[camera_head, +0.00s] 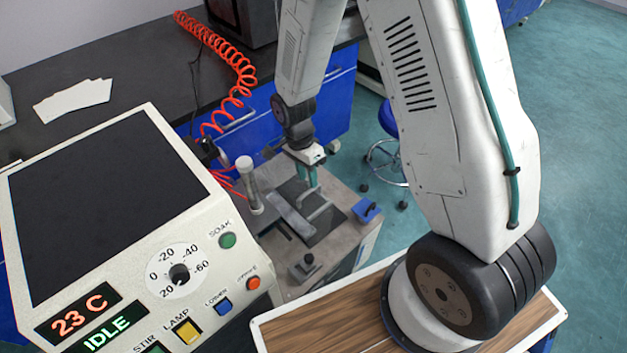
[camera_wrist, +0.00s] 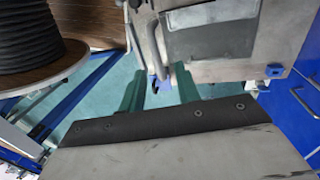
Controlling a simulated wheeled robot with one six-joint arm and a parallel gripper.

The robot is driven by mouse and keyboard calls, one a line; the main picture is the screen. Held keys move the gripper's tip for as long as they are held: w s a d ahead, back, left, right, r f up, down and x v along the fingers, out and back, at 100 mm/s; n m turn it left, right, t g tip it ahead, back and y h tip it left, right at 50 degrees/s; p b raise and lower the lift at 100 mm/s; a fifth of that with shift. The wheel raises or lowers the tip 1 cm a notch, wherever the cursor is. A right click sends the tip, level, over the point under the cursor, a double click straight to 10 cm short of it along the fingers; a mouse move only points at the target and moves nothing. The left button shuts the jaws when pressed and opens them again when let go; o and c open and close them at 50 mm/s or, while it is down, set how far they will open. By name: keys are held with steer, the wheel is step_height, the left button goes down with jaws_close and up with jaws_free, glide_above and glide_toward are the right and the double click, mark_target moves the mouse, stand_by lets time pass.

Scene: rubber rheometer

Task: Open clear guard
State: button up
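The clear guard (camera_head: 291,214) appears to be the pale, see-through panel on top of the grey machine, lying flat or slightly tilted; I cannot tell which. A pale bar handle (camera_head: 319,212) stands at its right side. My gripper (camera_head: 307,178) points down just above and behind this handle. In the wrist view my gripper (camera_wrist: 158,92) has its two green fingers apart, with a clear gap between them. A grey bar (camera_wrist: 149,45) and a small blue part (camera_wrist: 158,84) show beyond and between the fingertips; contact is not visible.
A clear cylinder (camera_head: 250,186) stands at the machine's left. A blue block (camera_head: 366,209) sits on its right edge. A control panel (camera_head: 120,230) reading 23 C and IDLE fills the left front. An orange coiled hose (camera_head: 232,70) hangs behind. A blue stool (camera_head: 388,118) stands on open floor.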

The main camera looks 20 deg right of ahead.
mark_target(308, 197)
steer(key=shift+s+f, duration=0.15)
steer(key=shift+f, duration=0.6)
steer(key=shift+s+f, duration=0.15)
steer(key=shift+f, duration=0.6)
